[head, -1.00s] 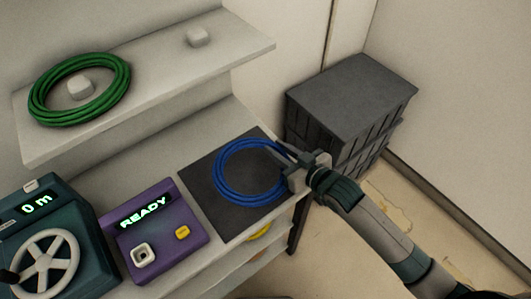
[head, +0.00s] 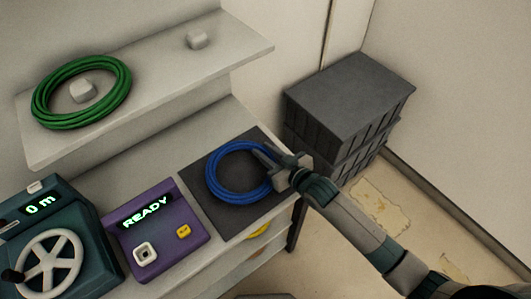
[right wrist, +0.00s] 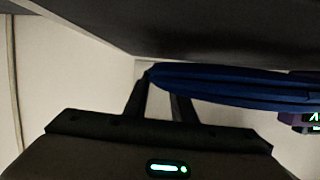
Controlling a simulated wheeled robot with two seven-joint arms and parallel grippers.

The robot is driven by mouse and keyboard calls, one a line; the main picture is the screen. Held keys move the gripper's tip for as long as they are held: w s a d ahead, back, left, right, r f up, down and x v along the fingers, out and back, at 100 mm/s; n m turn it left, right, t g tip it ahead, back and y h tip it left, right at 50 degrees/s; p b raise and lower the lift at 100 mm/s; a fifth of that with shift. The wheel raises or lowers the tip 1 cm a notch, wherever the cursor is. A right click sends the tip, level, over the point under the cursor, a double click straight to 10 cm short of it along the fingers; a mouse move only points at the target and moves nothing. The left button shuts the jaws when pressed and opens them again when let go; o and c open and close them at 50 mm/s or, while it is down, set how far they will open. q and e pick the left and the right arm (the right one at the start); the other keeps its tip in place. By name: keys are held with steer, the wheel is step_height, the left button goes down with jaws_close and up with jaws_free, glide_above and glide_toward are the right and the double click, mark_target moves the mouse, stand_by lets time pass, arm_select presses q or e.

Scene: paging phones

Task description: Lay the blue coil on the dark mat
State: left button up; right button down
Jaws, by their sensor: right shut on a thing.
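The blue coil (head: 238,198) is a ring of cable over the dark mat (head: 225,223), within the mat's outline in the head view. My right gripper (head: 266,156) is shut on the coil's far right side, its arm coming in from the lower right. In the right wrist view the blue coil (right wrist: 230,84) runs from the fingers (right wrist: 160,88) toward the right, close to a dark surface that looks like the mat (right wrist: 225,25). I cannot tell whether coil and mat touch. My left gripper is not in view.
A purple box (head: 168,218) reading READY stands left of the mat, beside a teal box (head: 85,225) with a handwheel. A green coil (head: 42,103) hangs around a peg on the upper shelf (head: 165,80). Dark stacked crates (head: 350,90) stand behind, right of the table.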

steer(key=shift+f, duration=0.7)
steer(key=c, duration=1.4)
jaws_free()
steer(key=shift+f, duration=0.1)
steer(key=shift+c, duration=0.2)
steer(key=shift+s+d, duration=0.25)
steer(key=shift+s, duration=0.05)
steer(key=b+v, duration=0.1)
steer(key=v, duration=0.4)
steer(key=b+v, duration=0.1)
steer(key=v, duration=0.5)
steer(key=shift+r, duration=0.3)
